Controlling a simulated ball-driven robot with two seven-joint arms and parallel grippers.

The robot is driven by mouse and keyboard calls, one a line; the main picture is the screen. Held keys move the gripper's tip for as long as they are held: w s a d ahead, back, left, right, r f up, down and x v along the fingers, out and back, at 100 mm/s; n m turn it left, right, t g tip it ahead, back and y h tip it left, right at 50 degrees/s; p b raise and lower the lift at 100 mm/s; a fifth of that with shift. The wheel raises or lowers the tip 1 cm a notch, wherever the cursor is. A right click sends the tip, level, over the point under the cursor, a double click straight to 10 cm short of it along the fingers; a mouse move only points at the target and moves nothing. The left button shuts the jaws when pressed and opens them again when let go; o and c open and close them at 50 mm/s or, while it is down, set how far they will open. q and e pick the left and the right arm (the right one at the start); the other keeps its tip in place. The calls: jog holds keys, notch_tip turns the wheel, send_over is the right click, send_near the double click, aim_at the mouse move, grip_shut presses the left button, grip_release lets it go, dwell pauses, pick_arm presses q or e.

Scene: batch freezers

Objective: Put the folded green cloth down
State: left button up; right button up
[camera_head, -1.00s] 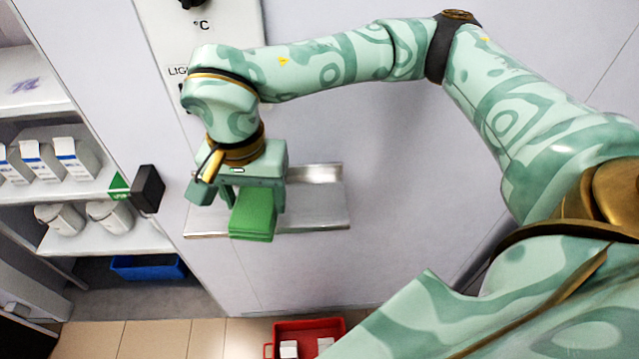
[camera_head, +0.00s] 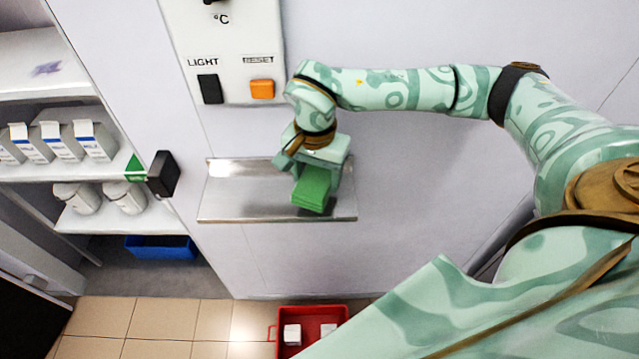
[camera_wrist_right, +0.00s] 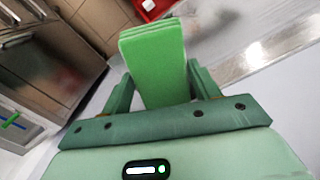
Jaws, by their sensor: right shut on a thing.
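The folded green cloth (camera_head: 313,188) is a small layered green block in the head view, held at the right part of the metal shelf. It also shows in the right wrist view (camera_wrist_right: 155,62), between the two fingers. My right gripper (camera_head: 318,172) is shut on the cloth. In the head view the cloth overlaps the metal shelf (camera_head: 245,200); I cannot tell if it touches the surface. My left gripper is not in view.
The left part of the metal shelf is bare. Above it is a panel with a black LIGHT switch (camera_head: 210,89) and an orange RESET button (camera_head: 262,89). A red crate (camera_head: 333,316) stands on the floor below. Shelves with cartons (camera_head: 95,142) are at left.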

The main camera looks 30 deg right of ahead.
aim_at(319, 177)
jog(key=shift+w+d+f, duration=0.1)
jog(key=shift+d+f, duration=0.15)
jog(key=shift+f, duration=0.8)
jog(key=shift+d+f, duration=0.2)
jog(key=shift+f, duration=0.8)
jog(key=shift+f, duration=0.1)
jog(key=o, duration=0.9)
notch_tip(319, 177, up, 12)
jog(key=shift+r+p, duration=0.15)
jog(key=shift+p, duration=0.15)
